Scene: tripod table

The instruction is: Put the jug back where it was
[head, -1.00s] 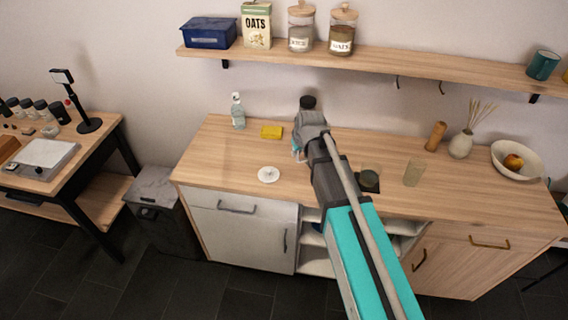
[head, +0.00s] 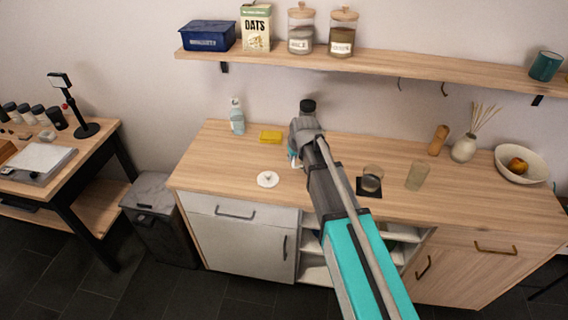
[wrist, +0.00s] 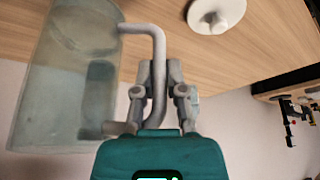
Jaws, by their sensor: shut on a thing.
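The jug (wrist: 62,85) is a clear, slightly grey-green vessel with a bent grey handle (wrist: 158,60), at the left of the wrist view. My gripper (wrist: 160,95) is shut on this handle. In the head view my gripper (head: 295,155) is over the counter's left-middle part, and my arm hides most or all of the jug. I cannot tell whether its base touches the counter. A black square mat (head: 369,193) lies right of my arm, with a small clear glass (head: 372,175) at it.
A white knobbed lid (head: 267,179) lies left of my gripper. A soap bottle (head: 237,118), yellow sponge (head: 270,137) and black-topped container (head: 308,107) stand behind. A tall glass (head: 417,175), wooden mill (head: 438,140), reed vase (head: 463,148) and fruit bowl (head: 521,164) are right. A shelf (head: 370,66) hangs above.

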